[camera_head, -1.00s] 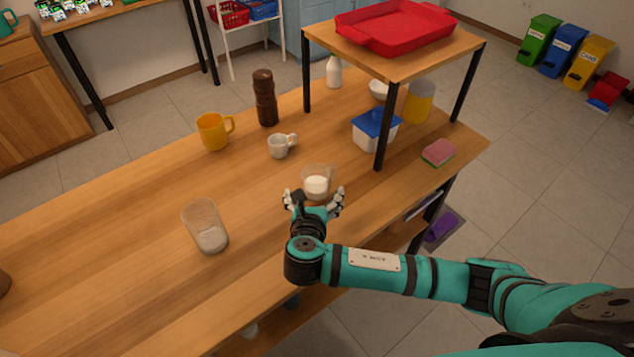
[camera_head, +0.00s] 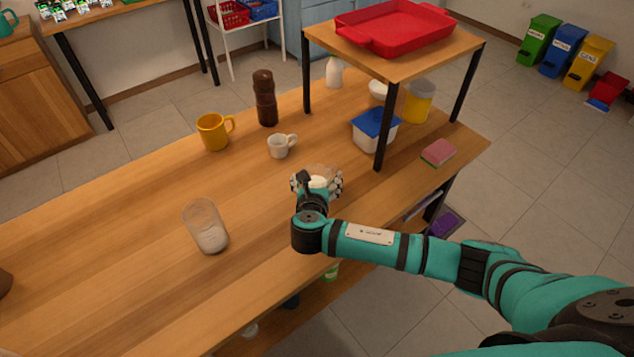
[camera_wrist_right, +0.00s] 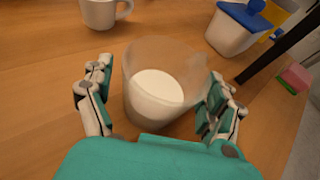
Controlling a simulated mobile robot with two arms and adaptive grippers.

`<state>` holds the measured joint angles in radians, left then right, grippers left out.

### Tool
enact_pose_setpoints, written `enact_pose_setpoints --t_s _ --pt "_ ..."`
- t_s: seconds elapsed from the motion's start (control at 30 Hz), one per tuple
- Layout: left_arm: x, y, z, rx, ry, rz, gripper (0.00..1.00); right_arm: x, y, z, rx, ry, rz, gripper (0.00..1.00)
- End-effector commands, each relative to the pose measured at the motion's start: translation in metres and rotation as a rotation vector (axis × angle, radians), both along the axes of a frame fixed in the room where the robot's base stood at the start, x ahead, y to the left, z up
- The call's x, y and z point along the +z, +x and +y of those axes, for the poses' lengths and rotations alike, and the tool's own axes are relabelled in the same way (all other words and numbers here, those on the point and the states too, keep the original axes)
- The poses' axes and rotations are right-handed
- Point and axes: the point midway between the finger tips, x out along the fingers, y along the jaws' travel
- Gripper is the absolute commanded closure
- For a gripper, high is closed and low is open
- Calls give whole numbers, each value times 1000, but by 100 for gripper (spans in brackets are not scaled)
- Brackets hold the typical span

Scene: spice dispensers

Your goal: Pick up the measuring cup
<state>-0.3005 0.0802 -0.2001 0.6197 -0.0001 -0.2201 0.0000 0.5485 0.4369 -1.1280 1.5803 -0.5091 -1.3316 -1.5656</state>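The measuring cup is a clear cup with white contents (camera_wrist_right: 157,97) on the wooden table, seen up close in the wrist view. In the head view the cup (camera_head: 319,180) is partly hidden by my right gripper (camera_head: 317,186). In the wrist view the fingers of my right gripper (camera_wrist_right: 158,88) are open, one on each side of the cup. The right-hand finger is very near the cup's wall; I cannot tell whether it touches. A gap shows at the left-hand finger. The cup stands upright. My left gripper is not in view.
A white mug (camera_head: 281,145) stands just behind the cup. A taller clear glass with white contents (camera_head: 207,228) is to the left. A yellow mug (camera_head: 213,132) and brown grinder (camera_head: 265,98) stand farther back. A shelf leg (camera_head: 382,140) and blue-lidded container (camera_head: 374,131) are at right.

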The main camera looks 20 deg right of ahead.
Motion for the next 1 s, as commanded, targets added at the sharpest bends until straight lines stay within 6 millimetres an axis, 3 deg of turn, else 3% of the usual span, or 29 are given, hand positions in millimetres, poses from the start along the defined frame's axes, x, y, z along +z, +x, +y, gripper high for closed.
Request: enact_pose_setpoints --t_s 0.07,0.43,1.0 --pt "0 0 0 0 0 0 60 0 0 0 0 0 0 25" --pt "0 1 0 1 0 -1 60 0 0 0 0 0 0 73" --pt "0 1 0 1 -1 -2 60 6 0 0 1 0 -2 74"
